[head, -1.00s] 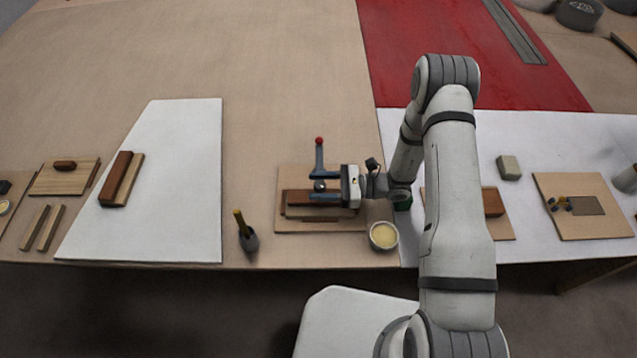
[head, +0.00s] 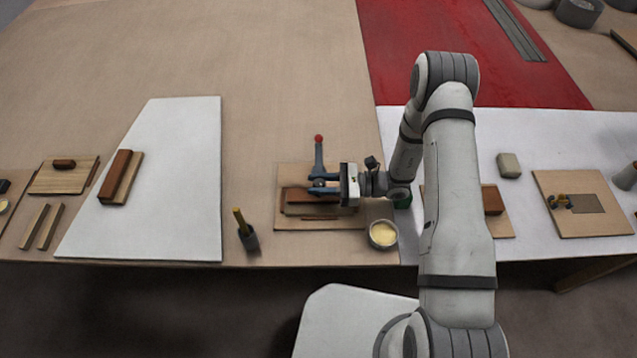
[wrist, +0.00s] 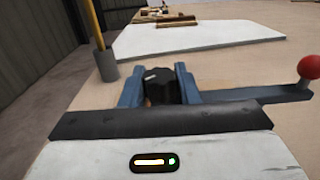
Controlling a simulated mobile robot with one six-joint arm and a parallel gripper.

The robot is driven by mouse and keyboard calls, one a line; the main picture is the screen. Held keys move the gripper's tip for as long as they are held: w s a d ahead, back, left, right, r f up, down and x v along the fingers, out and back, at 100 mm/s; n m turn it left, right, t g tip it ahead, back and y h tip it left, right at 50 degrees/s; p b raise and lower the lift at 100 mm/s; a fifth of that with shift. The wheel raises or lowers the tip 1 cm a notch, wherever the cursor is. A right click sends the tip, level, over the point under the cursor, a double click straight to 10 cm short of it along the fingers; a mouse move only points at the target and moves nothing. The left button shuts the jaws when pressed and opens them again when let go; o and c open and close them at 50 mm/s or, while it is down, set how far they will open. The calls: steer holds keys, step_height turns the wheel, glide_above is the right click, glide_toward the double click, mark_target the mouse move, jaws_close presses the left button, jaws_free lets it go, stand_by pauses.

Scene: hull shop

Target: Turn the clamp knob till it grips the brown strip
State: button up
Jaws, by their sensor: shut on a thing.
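The black clamp knob (wrist: 158,86) sits between the two blue fingers of my gripper (wrist: 158,90) in the wrist view. My gripper (head: 323,184) is shut on it, and in the head view it reaches in from the right. A blue bar (wrist: 255,94) with a red ball (wrist: 310,67) extends to the right there; the ball also shows in the head view (head: 319,139). A brown wooden piece (head: 298,196) lies below my fingers, and a thin brown strip (head: 320,218) lies in front of it on a board (head: 290,224). Whether the clamp touches the strip cannot be seen.
A cup of pale yellow stuff (head: 383,234) stands close to the board's right front corner. A dark pot with a yellow handle (head: 247,236) stands left of the board near the table edge. A white sheet (head: 185,180) lies farther left. The table behind the clamp is clear.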

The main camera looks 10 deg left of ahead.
steer(key=shift+m+t, duration=0.3)
steer(key=shift+t, duration=0.2)
steer(key=m+t+b, duration=0.2)
steer(key=t, duration=0.2)
steer(key=m+t+b, duration=0.2)
steer(key=m+t, duration=0.1)
steer(key=t, duration=0.1)
steer(key=shift+f+m+t+h, duration=0.2)
steer(key=shift+m+t+h, duration=0.1)
steer(key=m+t+h+b, duration=0.2)
steer(key=t, duration=0.2)
steer(key=shift+r+m, duration=0.1)
steer(key=shift+m, duration=0.3)
steer(key=shift+r+m+t+h+b, duration=0.1)
steer(key=shift+m+t+h+b, duration=0.2)
steer(key=shift+m+t+h, duration=0.6)
steer(key=o, duration=0.9)
steer(key=shift+o, duration=0.2)
